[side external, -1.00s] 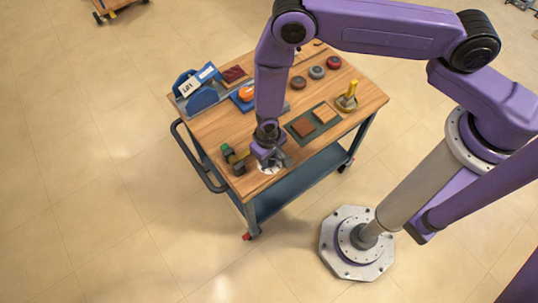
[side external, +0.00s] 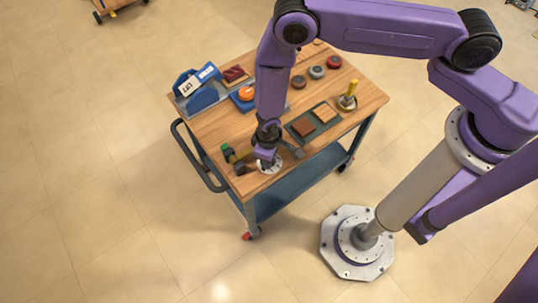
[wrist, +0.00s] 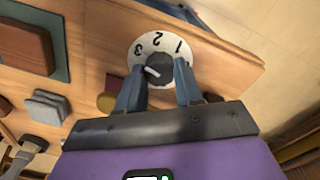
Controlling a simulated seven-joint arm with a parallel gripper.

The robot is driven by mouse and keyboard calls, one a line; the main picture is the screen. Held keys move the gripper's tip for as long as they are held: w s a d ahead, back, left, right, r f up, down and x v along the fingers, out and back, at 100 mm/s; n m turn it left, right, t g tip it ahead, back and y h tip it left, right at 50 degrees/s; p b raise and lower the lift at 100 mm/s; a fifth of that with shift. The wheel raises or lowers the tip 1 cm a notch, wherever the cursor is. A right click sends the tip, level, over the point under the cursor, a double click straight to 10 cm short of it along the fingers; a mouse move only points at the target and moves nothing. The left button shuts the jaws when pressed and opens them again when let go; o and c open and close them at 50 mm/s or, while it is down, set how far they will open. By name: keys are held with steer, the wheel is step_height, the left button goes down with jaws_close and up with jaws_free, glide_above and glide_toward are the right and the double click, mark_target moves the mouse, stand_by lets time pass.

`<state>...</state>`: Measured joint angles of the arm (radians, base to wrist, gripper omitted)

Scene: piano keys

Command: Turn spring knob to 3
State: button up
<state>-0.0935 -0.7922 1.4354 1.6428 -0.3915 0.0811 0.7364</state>
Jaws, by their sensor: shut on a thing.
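The spring knob (wrist: 160,66) is dark with a white pointer line and sits on a white dial (wrist: 148,47) numbered 1, 2 and 3. In the wrist view the pointer lies on the knob's left side, below the 3; the exact reading is hard to tell. My gripper (wrist: 160,88) is shut on the knob, one finger on each side. In the side external view my gripper (side external: 268,160) is down over the white dial (side external: 270,167) near the table's front edge, and it hides the knob.
A green-and-yellow tool with a dark block (side external: 238,168) lies close left of the dial. A dark tray (side external: 325,125) with brown blocks lies to the right. A blue LIFT box (side external: 205,97), an orange button (side external: 246,93), and a yellow peg (side external: 350,90) stand farther off.

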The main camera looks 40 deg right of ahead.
steer(key=o, duration=1)
steer(key=shift+o, duration=0.2)
steer(key=m, duration=0.3)
steer(key=shift+m, duration=0.4)
steer(key=m, duration=0.4)
step_height(320, 180, up, 18)
steer(key=s+d+r+n, duration=0.2)
steer(key=d+r, duration=0.1)
steer(key=r, duration=0.2)
steer(key=s+d+r+n, duration=0.2)
steer(key=d+r, duration=0.1)
steer(key=r, duration=0.3)
steer(key=shift+s+d+r+n+y, duration=0.15)
steer(key=shift+s+n+y, duration=0.15)
steer(key=shift+s, duration=0.1)
